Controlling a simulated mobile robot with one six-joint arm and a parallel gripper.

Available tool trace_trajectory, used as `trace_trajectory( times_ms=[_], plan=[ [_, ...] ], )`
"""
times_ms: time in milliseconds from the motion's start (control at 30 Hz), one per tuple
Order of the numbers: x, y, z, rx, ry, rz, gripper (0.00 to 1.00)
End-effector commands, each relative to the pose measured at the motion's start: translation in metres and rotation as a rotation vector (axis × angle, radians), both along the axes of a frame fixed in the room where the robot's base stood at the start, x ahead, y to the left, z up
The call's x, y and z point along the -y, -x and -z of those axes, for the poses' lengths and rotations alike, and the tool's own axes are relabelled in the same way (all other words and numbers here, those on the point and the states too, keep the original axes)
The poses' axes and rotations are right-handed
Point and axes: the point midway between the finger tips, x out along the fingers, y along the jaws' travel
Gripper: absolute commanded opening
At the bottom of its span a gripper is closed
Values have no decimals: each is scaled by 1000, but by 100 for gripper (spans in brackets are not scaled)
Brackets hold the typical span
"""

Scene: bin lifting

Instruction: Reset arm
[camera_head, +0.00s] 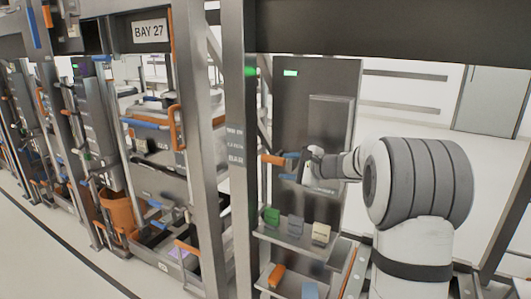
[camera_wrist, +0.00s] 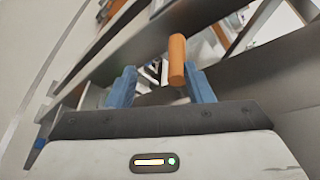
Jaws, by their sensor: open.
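My arm extends from the right of the head view toward a tall grey panel (camera_head: 290,100). My gripper (camera_head: 289,166) is in front of that panel, with its two blue fingers pointing left. In the wrist view my gripper (camera_wrist: 160,76) shows its blue fingers spread apart, with no object clamped between them. An orange handle (camera_wrist: 177,58) appears close to the right finger there. An orange bar (camera_head: 272,160) also shows by the fingertips in the head view. I cannot tell whether it touches a finger.
A metal post (camera_head: 238,150) stands left of my gripper. Below are a shelf (camera_head: 290,243) with a green bin (camera_head: 272,215), a grey bin (camera_head: 295,224) and a beige bin (camera_head: 321,233). An orange bin (camera_head: 120,212) stands farther left. The floor (camera_head: 40,240) at left is clear.

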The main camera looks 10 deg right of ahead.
Motion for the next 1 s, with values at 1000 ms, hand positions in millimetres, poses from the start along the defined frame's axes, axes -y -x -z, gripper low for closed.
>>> trace_trajectory(
  times_ms=[1000],
  plan=[
    [-23,407,105,-46,1480,-1108,47]
  ],
)
